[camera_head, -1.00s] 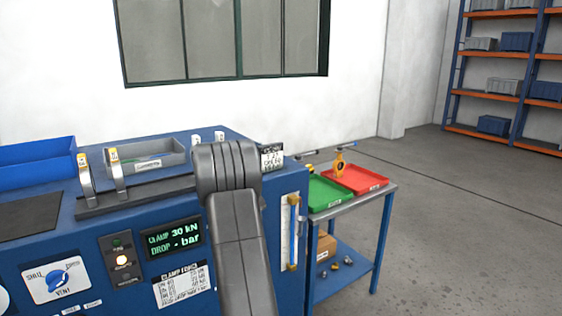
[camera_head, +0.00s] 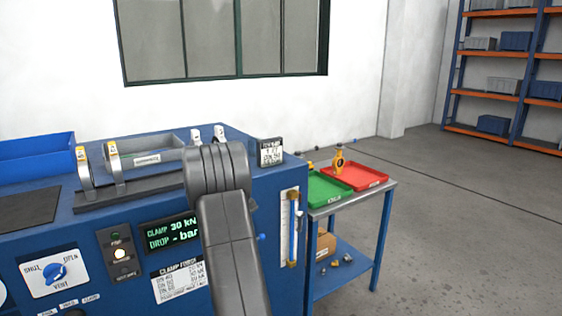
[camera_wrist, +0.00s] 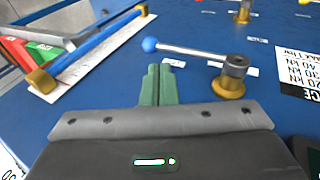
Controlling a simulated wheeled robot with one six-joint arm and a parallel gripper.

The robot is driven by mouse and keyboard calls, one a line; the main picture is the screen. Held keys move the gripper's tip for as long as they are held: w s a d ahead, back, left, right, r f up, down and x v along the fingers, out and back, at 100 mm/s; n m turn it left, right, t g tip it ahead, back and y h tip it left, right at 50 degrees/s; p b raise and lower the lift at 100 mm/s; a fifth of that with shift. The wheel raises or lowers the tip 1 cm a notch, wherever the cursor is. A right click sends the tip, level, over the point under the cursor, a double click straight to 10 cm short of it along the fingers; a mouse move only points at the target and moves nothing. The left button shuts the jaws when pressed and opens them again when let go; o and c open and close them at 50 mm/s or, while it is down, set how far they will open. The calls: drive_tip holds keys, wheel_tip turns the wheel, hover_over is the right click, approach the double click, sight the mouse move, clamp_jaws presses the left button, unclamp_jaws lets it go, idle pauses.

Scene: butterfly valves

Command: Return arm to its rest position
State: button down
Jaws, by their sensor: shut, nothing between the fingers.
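In the wrist view my gripper (camera_wrist: 159,84) is shut, its green fingers pressed together with nothing between them. It points at the blue front panel of the test bench (camera_wrist: 200,18). A lever with a blue ball end (camera_wrist: 150,44) and a brass base lies just beyond and right of the fingertips, apart from them as far as I can tell. In the head view my dark grey arm (camera_head: 232,250) rises in front of the blue bench (camera_head: 272,215). The gripper itself is hidden there.
A blue bin (camera_head: 35,155) sits at left. Floor at right is clear.

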drive_tip(key=s+a+n+t+h+b, duration=0.1)
drive_tip(key=s+a+t+h+b, duration=0.6)
drive_tip(key=a+t+h+b, duration=0.1)
drive_tip(key=a+h+b, duration=0.1)
drive_tip(key=a+b, duration=0.1)
drive_tip(key=a, duration=0.1)
drive_tip(key=shift+s+a+f+n+h, duration=0.15)
drive_tip(key=shift+s+f+n+h, duration=0.05)
drive_tip(key=shift+f+n+h, duration=0.1)
idle(0.7)
idle(0.3)
